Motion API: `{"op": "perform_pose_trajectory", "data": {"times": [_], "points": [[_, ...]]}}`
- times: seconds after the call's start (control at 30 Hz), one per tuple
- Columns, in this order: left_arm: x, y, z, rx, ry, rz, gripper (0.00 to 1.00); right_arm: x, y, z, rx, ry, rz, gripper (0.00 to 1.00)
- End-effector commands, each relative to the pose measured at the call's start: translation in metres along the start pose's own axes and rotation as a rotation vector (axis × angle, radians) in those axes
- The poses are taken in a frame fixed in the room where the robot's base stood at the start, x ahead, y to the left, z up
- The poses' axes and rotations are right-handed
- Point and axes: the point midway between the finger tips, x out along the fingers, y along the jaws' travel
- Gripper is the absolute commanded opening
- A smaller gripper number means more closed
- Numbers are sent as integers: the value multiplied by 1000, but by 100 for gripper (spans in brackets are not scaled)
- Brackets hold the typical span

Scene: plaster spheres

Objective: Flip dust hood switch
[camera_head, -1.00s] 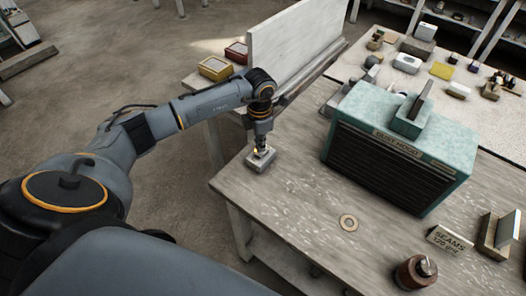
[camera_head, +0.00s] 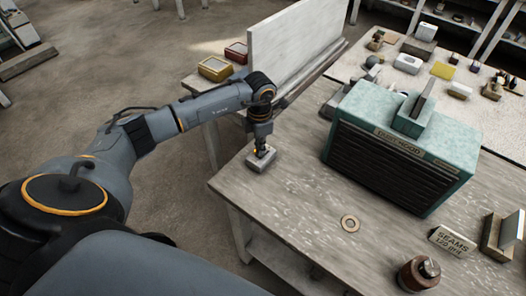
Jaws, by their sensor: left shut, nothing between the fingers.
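The dust hood (camera_head: 400,150) is a teal box with a dark slatted front and a name plate, standing on the workbench in the head view. A small grey switch box (camera_head: 261,160) sits near the bench's left edge. My left gripper (camera_head: 261,152) is shut and empty, pointing down at the top of the switch box. The gripper hides most of the switch lever, and I cannot tell which way it is tilted or whether the fingertips touch it. My right gripper is not in view.
An upright pale board (camera_head: 292,45) stands behind my left arm.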

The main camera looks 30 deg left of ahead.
Motion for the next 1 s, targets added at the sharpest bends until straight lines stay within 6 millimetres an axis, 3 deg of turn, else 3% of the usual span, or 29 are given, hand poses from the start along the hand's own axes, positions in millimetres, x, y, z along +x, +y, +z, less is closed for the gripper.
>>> {"op": "perform_pose_trajectory", "data": {"times": [0.67,1.0], "points": [[12,0,0,0,1,0,0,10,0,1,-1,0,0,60],[-4,0,0,0,0,0,0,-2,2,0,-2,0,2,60]]}}
